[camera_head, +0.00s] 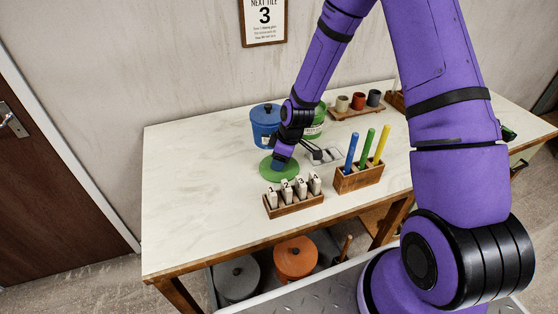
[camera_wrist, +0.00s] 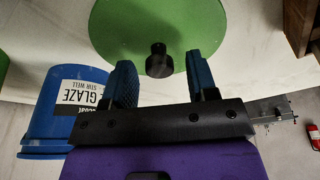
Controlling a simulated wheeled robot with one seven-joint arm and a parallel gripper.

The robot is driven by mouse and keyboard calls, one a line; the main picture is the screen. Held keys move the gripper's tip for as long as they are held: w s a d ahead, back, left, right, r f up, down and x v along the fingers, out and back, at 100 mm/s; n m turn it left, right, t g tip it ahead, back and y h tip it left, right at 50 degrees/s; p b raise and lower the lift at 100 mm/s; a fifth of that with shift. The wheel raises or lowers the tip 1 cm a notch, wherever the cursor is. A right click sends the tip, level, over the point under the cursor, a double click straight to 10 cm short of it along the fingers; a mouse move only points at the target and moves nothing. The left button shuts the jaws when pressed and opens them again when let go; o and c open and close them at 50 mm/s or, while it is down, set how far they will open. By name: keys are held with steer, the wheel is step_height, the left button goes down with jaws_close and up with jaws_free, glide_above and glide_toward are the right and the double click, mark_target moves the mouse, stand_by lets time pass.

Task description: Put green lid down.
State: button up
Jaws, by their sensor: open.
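The green lid (camera_head: 272,169) lies on the white table top, left of the middle. In the wrist view the lid (camera_wrist: 120,40) shows as a green disc with a black knob (camera_wrist: 159,62). My gripper (camera_head: 280,161) is just above the lid in the head view. In the wrist view my gripper (camera_wrist: 160,75) has its two blue fingers apart, one on each side of the knob, with gaps between. The gripper holds nothing. A green bucket (camera_head: 316,122) stands behind my wrist, partly hidden by it.
A blue lidded bucket (camera_head: 265,122) stands close behind the gripper. A rack of numbered tiles (camera_head: 293,203) is in front of the lid, and a wooden block with coloured sticks (camera_head: 358,179) is to the right. The table's left part is clear.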

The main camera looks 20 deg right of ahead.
steer(key=v, duration=1.2)
step_height(320, 180, up, 19)
steer(key=m+t+h, duration=0.2)
steer(key=m+h, duration=0.1)
steer(key=m, duration=0.2)
glide_above(289, 169)
steer(key=s+d, duration=0.3)
steer(key=s, duration=0.8)
steer(key=s+r+m, duration=0.3)
steer(key=s+r, duration=0.2)
steer(key=s, duration=0.3)
steer(key=s+d+r+m+t, duration=0.1)
steer(key=s+r+m, duration=0.2)
steer(key=s+r, duration=0.2)
steer(key=s, duration=0.3)
steer(key=shift+s+d, duration=0.15)
